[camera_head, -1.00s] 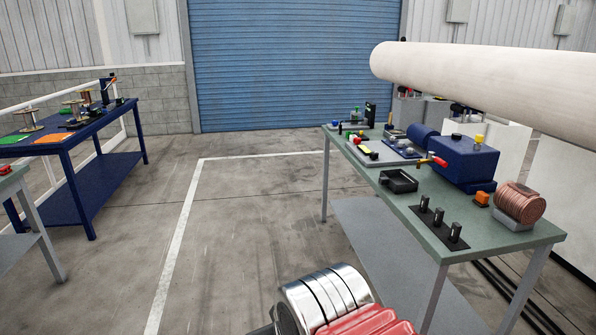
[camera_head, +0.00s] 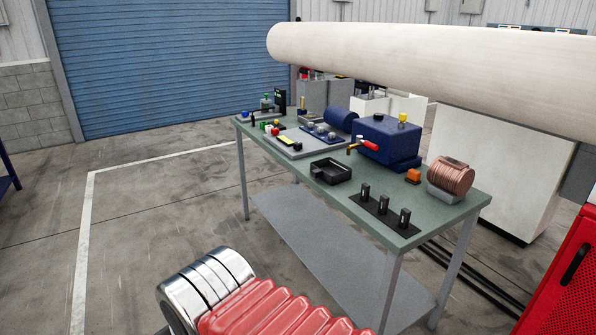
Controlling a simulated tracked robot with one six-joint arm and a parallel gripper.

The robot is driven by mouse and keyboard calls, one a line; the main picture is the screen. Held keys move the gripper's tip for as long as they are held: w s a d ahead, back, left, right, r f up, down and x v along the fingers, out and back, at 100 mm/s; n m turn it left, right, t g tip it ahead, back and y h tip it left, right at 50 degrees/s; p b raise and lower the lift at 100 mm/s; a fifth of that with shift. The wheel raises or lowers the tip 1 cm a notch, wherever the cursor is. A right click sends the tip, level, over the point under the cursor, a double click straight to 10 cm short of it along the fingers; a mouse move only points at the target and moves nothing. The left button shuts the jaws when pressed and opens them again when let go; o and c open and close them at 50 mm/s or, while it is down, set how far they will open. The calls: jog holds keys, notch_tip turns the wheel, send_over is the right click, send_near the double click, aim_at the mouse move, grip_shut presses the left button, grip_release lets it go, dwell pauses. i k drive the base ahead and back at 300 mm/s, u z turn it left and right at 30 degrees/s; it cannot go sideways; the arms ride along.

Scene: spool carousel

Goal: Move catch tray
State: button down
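The catch tray is most likely the small black open-topped tray (camera_head: 332,178) on the green-topped workbench (camera_head: 236,161), near its front edge. It looks empty. It sits in front of a blue box-shaped unit (camera_head: 385,140) that has a tap with a red handle (camera_head: 369,145) on its side, and the tap points toward the tray. My arm shows at the bottom of the view as a silver ringed joint and a red ribbed sleeve, apart from the bench. My gripper is out of view.
Beside the tray is a black strip with upright posts (camera_head: 381,210). A grey panel with colored buttons (camera_head: 296,145) lies behind left. A large pale cylinder (camera_head: 430,72) crosses above. Floor at left is clear.

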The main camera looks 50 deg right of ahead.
aim_at(333, 173)
jog(key=z, duration=0.15)
jog(key=i, duration=1.45)
jog(key=z, duration=0.55)
jog(key=i, duration=0.7)
jog(key=z, duration=0.85)
jog(key=i, duration=0.55)
jog(key=z, duration=0.65)
jog(key=i, duration=0.6)
jog(key=z, duration=0.3)
